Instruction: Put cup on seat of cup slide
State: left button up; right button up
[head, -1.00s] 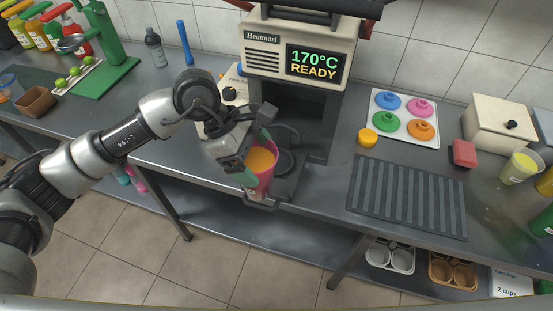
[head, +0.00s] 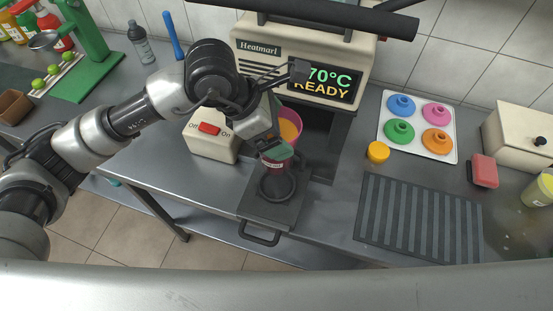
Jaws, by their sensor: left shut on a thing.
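A pink cup (head: 291,117) with orange contents is held in my left gripper (head: 278,150). The gripper is shut on it from the left and hides part of its side. The cup leans a little, and its lower end is at the back part of the dark round ring seat (head: 279,199) of the cup slide. I cannot tell whether it touches the seat. The cup slide (head: 258,213) is pulled out in front of the sealing machine (head: 265,63), with its handle toward me. My right gripper is not in view.
A box with a red On/Off switch (head: 209,129) stands left of the slide. A dark ribbed mat (head: 418,220), a yellow lid (head: 378,152) and a tray of coloured lids (head: 417,150) lie to the right. The machine's body rises close behind the cup.

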pick_arm(q)
jog(key=f, duration=0.3)
jog(key=f+p, duration=0.1)
jog(key=shift+s+f, duration=0.3)
jog(key=shift+s, duration=0.1)
jog(key=shift+w+f, duration=0.1)
jog(key=shift+f, duration=0.25)
jog(key=shift+f+p, duration=0.35)
jog(key=shift+f, duration=0.55)
notch_tip(320, 180, down, 2)
jog(key=shift+f, duration=0.2)
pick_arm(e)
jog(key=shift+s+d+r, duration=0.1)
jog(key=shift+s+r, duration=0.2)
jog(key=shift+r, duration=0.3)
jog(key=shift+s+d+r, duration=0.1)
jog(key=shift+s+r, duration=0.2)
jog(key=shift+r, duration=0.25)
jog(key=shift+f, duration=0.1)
pick_arm(q)
jog(key=o, duration=0.7)
jog(key=shift+f, duration=0.2)
jog(key=shift+o, duration=1.3)
jog(key=shift+r, duration=0.1)
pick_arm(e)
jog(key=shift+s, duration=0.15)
